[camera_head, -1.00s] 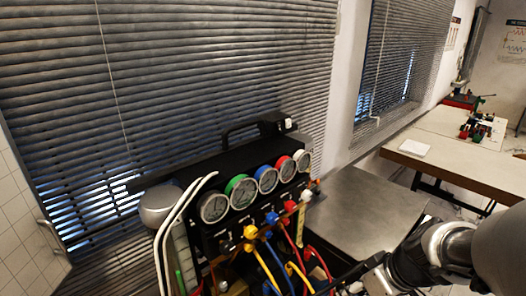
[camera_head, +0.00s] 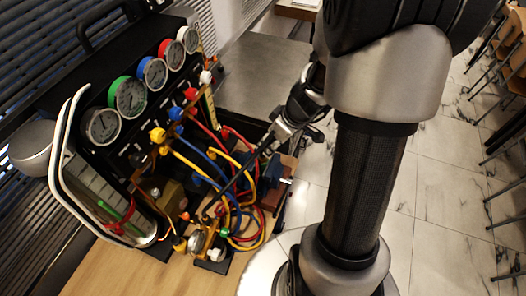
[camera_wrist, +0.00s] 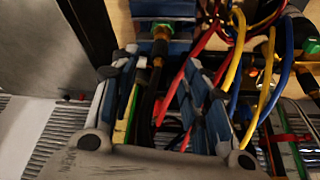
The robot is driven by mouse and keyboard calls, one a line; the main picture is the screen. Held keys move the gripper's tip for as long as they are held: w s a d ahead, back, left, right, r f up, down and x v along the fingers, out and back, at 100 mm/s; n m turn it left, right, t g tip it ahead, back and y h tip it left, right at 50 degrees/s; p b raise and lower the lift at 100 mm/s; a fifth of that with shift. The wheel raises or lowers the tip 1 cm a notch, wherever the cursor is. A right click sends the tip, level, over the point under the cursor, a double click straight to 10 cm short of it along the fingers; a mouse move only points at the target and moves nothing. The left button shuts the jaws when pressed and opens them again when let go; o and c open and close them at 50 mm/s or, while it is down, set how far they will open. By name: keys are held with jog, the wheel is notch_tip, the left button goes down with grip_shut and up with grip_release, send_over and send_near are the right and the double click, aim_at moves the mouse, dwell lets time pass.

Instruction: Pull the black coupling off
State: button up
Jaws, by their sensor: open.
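In the wrist view, a black coupling (camera_wrist: 157,50) sits on a brass-coloured fitting (camera_wrist: 159,33) in front of a blue block (camera_wrist: 178,20). A black hose (camera_wrist: 147,105) runs back from it between the fingers. My gripper (camera_wrist: 158,66) is open, with one finger left and one right of the coupling and hose; I cannot tell whether either touches. In the head view, my gripper (camera_head: 277,133) is at the right side of the gauge rig, above a blue block (camera_head: 276,168). The coupling cannot be made out there.
Yellow, blue and red hoses (camera_head: 240,222) loop close to my gripper. A row of round gauges (camera_head: 131,97) stands on the black panel behind. A bare metal table top (camera_head: 262,75) lies beyond. Tiled floor (camera_head: 435,215) is open at the right.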

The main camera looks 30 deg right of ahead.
aim_at(265, 149)
jog(key=b+x, duration=0.2)
jog(key=x, duration=0.6)
jog(key=shift+w, duration=0.15)
jog(key=shift+c, duration=0.5)
grip_shut()
